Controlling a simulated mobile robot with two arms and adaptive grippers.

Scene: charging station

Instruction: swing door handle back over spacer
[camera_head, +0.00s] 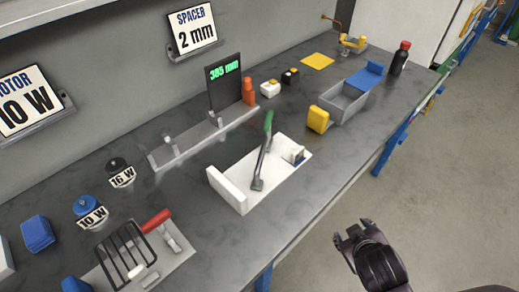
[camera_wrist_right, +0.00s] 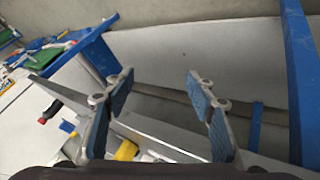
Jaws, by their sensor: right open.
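A grey lever with a green grip (camera_head: 268,122) rises from a white fixture (camera_head: 228,165) on the bench in the head view. It is tilted slightly from upright, its lower end at the middle of the fixture. My right gripper (camera_head: 353,233) is off the bench's front edge, right of and apart from the fixture. In the right wrist view the gripper (camera_wrist_right: 160,78) is open and empty. My left gripper is not in view.
A red-handled clamp (camera_head: 157,221) and wire rack (camera_head: 126,258) stand at the front left. A yellow block (camera_head: 318,119), grey bin (camera_head: 344,100) and dark bottle (camera_head: 399,58) stand to the right. A measuring rail (camera_head: 190,142) lies behind the fixture. Bare bench surrounds the fixture's front.

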